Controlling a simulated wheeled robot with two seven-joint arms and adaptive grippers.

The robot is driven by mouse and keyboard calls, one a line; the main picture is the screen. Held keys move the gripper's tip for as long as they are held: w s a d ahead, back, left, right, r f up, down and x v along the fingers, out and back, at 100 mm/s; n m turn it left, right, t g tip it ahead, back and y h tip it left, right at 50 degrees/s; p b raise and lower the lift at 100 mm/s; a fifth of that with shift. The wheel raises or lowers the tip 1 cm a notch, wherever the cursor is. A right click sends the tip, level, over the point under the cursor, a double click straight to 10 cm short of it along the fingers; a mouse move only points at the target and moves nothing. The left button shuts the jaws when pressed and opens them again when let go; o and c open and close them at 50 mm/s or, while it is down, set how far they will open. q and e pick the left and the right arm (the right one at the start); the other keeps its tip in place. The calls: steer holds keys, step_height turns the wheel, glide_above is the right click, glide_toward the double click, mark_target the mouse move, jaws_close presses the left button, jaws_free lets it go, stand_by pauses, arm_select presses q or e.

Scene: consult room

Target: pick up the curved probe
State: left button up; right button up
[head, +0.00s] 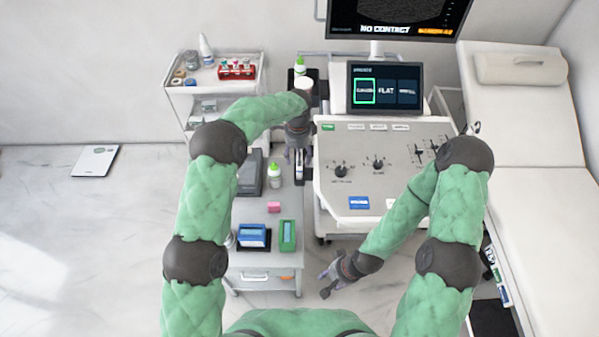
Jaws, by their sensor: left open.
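My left gripper (298,158) is open and points down at the left side of the ultrasound console. A small white-and-dark object (300,168) shows just below and between its fingers. It sits by the console's side holders and may be the curved probe, but its shape is partly hidden by the gripper. I cannot tell whether the fingers touch it. My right gripper (324,284) is empty, with its fingers apart, low in front of the console. The small screen (385,88) has its leftmost tile outlined in green.
The console (345,200) has knobs and a blue label. An exam bed (525,130) stands right. Floor at left is mostly clear.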

mark_target(300, 164)
arm_select(q)
steer(key=f, duration=0.3)
steer(key=f+b, duration=0.1)
steer(key=f, duration=0.1)
steer(key=shift+d, duration=0.25)
steer(key=shift+r, duration=0.1)
steer(key=c, duration=1.2)
